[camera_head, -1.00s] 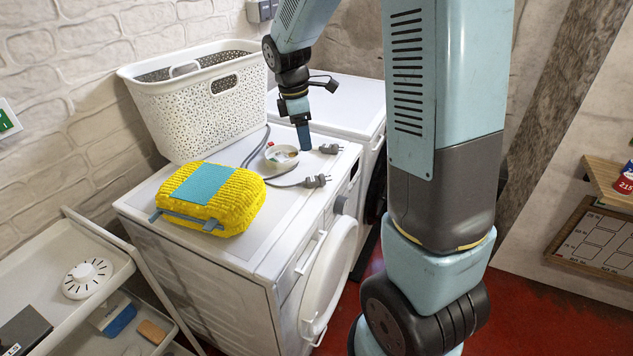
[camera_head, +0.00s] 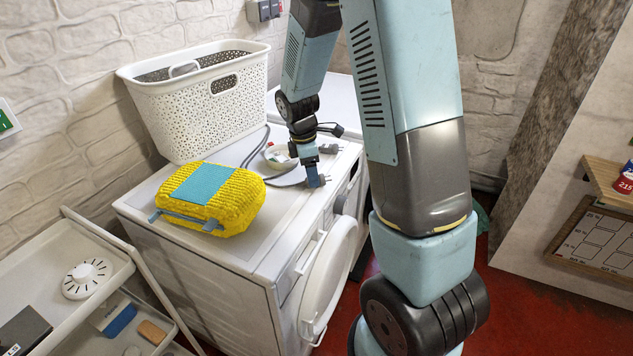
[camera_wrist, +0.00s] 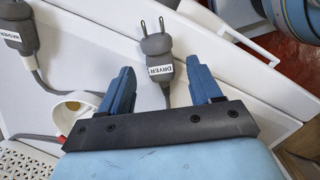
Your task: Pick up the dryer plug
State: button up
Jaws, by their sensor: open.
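The dryer plug (camera_wrist: 158,55) is grey with two metal prongs and a white label reading "DRYER". In the wrist view it lies at the upper middle, prongs pointing away, its cord running back between my fingers. My gripper (camera_wrist: 158,88) is open, with one blue finger on either side of the plug's line; the plug's body sits just beyond and between the fingertips. In the head view my gripper (camera_head: 314,180) is over the front right of the white machine's top and hides most of the plug. I cannot tell if the fingers touch it.
A second labelled grey plug (camera_wrist: 17,28) lies at the left in the wrist view. A small white dish (camera_head: 277,157) is close behind my gripper. A yellow bundle (camera_head: 212,198) and a white basket (camera_head: 195,105) stand on the white machine (camera_head: 245,262), whose round door (camera_head: 328,280) is open.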

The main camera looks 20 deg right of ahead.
jog(key=shift+d+f, duration=0.15)
jog(key=shift+f, duration=0.85)
jog(key=shift+c, duration=0.5)
jog(key=c, duration=1.1)
